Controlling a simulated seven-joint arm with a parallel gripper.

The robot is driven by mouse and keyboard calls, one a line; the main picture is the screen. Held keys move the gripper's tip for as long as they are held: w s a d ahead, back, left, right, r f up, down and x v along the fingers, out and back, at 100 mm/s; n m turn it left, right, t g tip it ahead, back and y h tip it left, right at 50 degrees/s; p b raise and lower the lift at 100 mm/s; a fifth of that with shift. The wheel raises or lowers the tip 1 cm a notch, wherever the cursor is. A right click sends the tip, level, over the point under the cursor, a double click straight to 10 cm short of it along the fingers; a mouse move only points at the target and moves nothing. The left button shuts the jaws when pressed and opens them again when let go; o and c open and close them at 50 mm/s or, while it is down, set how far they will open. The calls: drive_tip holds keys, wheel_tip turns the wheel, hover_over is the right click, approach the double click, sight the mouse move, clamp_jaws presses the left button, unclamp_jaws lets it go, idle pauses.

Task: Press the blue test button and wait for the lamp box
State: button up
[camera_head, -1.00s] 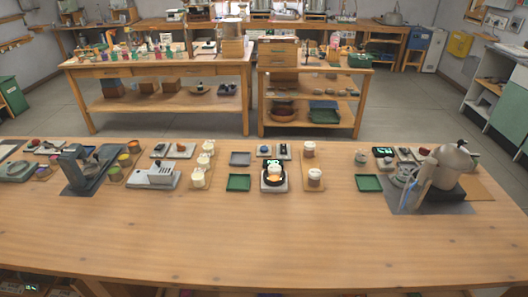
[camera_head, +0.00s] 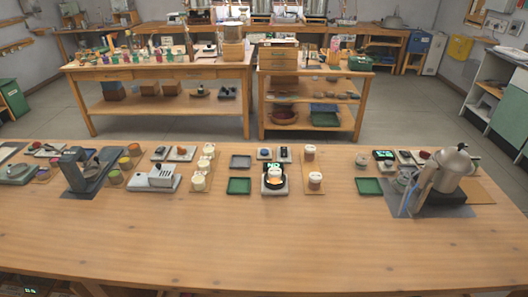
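A small blue round button (camera_head: 264,153) sits on a light plate behind the middle of the front table (camera_head: 250,240). A narrow light box with a dark top (camera_head: 284,153) stands just right of it. I cannot tell whether that is the lamp box, and no lit lamp is clear on it. My gripper is not in view, and nothing is seen touching the blue button.
In front of the button is a dark-and-white device (camera_head: 273,178) with a green display. Pale jars (camera_head: 315,180) stand to its right, a green tray (camera_head: 239,186) to its left. A metal distiller (camera_head: 452,170) stands far right. The table's front is clear.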

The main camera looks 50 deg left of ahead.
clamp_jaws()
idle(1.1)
